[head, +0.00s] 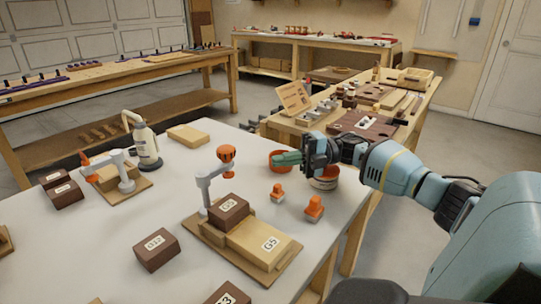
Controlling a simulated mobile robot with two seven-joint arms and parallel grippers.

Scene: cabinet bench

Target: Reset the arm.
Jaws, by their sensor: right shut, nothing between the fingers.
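My right arm reaches in from the right edge. I cannot tell the exact gap. A small grey model arm with an orange head (226,154) stands upright on a wooden base, beside a brown block (228,211) and a tan block marked G5 (263,243). A second small grey arm with an orange tip (127,172) stands on another base at left. My left gripper is not in view.
The white table (200,146) also holds a spray bottle (144,140), a tan block (188,136), brown blocks (156,249) and two orange knobs (314,208). An orange-rimmed tin (325,180) sits below my right wrist. A wooden bench with parts (370,122) stands behind.

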